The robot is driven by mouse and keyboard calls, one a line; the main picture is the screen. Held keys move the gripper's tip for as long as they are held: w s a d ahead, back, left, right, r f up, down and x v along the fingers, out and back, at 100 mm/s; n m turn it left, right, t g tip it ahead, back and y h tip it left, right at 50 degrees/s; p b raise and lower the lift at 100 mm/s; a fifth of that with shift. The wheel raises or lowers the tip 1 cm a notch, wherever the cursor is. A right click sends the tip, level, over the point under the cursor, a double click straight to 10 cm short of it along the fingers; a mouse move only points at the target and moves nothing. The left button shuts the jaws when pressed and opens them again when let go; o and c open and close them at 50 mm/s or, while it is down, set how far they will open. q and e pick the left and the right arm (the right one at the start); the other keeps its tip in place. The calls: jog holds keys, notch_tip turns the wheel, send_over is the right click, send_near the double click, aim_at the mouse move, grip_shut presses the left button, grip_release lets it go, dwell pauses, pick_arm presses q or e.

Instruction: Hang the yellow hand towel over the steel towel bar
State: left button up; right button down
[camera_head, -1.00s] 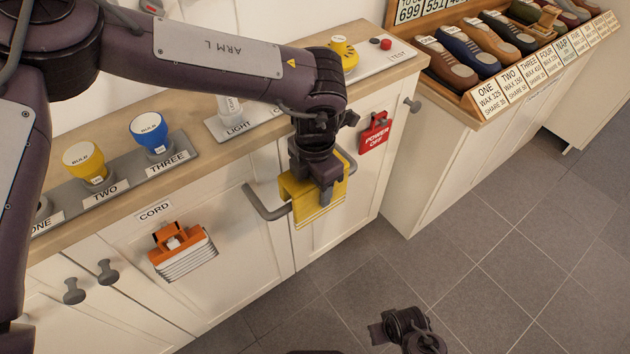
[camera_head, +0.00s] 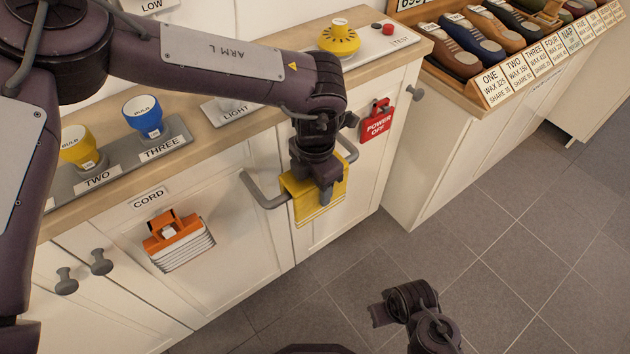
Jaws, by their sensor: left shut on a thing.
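The yellow hand towel (camera_head: 302,198) is at the steel towel bar (camera_head: 262,198) on the white cabinet front. It hangs down between the two ends of the bar, in front of the door. Its upper edge and the middle of the bar are partly hidden by my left gripper, so I cannot tell whether it lies over the bar. My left gripper (camera_head: 326,194) points down and is shut on the towel. My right gripper (camera_head: 380,314) is low in the view, above the floor and away from the towel. Its jaw opening is not clear.
An orange cord holder (camera_head: 172,231) hangs left of the bar, and a red POWER OFF tag (camera_head: 377,121) to its right. A shoe rack (camera_head: 470,92) is at right. The tiled floor (camera_head: 500,270) is clear.

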pick_arm(q)
jog(key=shift+f, duration=0.1)
dwell(0.3)
jog(key=o, duration=1.1)
